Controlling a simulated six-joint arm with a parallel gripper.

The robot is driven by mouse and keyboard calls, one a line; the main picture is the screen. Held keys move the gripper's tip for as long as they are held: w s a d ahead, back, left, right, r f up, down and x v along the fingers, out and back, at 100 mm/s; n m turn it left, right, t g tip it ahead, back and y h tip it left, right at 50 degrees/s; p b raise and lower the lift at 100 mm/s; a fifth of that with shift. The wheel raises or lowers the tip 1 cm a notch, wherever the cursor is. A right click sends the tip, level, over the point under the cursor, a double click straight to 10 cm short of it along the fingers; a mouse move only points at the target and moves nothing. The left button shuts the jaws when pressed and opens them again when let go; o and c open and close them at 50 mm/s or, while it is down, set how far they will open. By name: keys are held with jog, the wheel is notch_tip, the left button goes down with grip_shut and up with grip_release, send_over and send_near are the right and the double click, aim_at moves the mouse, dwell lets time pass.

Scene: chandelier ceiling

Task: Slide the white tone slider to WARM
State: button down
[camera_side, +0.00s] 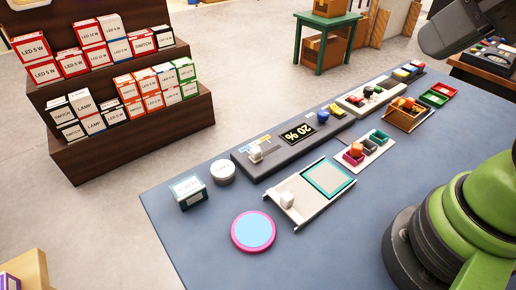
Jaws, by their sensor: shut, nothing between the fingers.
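A long dark control panel (285,165) lies across the table. Near its left end is a small white slider knob (255,153), beside a blue strip (245,149) and an orange strip (262,138). The strips' lettering is too small to read. The knob sits close to the panel's near-left end. A display (297,134) on the panel reads 20 %. A dark grey part of my arm hangs at the top right, far from the knob. My gripper's fingers do not show.
A pale tray (310,207) with a white block (287,200) and a teal-framed plate (328,178) lies in front of the panel. A round white tin (222,172), a small box (189,191) and a pink-rimmed blue disc (254,231) are nearby.

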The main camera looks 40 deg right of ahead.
dwell(0.3)
jog(key=c, duration=1.6)
grip_release()
jog(key=o, duration=0.4)
jog(key=shift+w+r, duration=0.1)
jog(key=shift+w, duration=0.2)
jog(key=shift+o, duration=1)
jog(key=w, duration=0.2)
jog(key=w+g, duration=0.1)
jog(key=w, duration=0.1)
jog(key=w+a+g, duration=0.1)
jog(key=shift+w+r+n, duration=0.1)
jog(key=shift+w+n, duration=0.3)
jog(key=n+g+h, duration=0.2)
jog(key=n+g, duration=0.1)
jog(key=g, duration=0.2)
send_over(256, 149)
notch_tip(256, 149, down, 18)
notch_tip(256, 149, down, 11)
jog(key=shift+r, duration=0.2)
